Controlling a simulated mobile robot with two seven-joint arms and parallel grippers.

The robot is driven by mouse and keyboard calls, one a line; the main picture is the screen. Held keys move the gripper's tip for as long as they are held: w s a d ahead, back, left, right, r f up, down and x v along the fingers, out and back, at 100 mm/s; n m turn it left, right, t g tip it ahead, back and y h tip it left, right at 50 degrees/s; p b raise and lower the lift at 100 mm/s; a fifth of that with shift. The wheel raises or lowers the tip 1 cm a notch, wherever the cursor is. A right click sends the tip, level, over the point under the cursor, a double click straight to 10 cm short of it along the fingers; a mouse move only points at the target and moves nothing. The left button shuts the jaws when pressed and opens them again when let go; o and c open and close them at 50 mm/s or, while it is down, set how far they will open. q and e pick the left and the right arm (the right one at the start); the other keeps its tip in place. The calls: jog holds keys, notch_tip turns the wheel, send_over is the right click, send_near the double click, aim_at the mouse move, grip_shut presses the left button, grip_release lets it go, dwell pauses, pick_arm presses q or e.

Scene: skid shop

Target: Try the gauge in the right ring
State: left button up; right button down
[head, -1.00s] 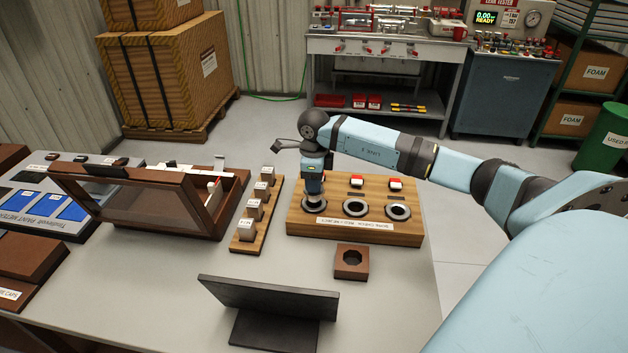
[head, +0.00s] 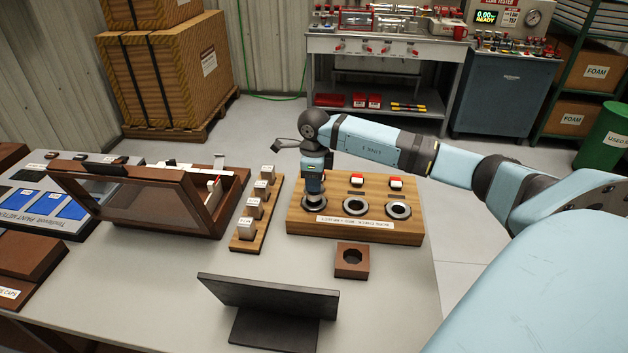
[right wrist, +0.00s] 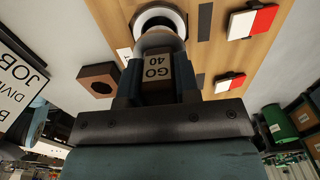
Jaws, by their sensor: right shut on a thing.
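A wooden board (head: 412,233) carries three metal rings in a row: a left ring (head: 304,209), a middle ring (head: 355,206) and a right ring (head: 399,210). My right gripper (head: 315,190) points down over the left ring, apart from the other two. It is shut on the gauge (right wrist: 157,68), whose handle reads "GO 40" in the right wrist view. The gauge's lower end overlaps the ring (right wrist: 160,14) there; I cannot tell how deep it sits. The middle and right rings look empty. My left gripper is out of view.
Red-and-white blocks (head: 396,183) sit behind the rings. A brown block with a hole (head: 352,262) stands in front of the board. A rack of small blocks (head: 249,229) and a glass-lidded case (head: 130,195) are left. A black stand (head: 268,300) is at the front.

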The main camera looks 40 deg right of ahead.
jog(key=shift+f+b, duration=0.3)
jog(key=shift+f, duration=0.1)
dwell(0.5)
jog(key=shift+f+b, duration=0.95)
jog(key=shift+f, duration=0.55)
dwell(1.3)
jog(key=shift+r, duration=0.15)
jog(key=shift+r+p, duration=0.6)
jog(key=shift+r, duration=0.2)
jog(key=shift+r+p, duration=0.7)
jog(key=shift+r, duration=0.55)
jog(key=shift+r+p, duration=1.35)
jog(key=shift+r, duration=1)
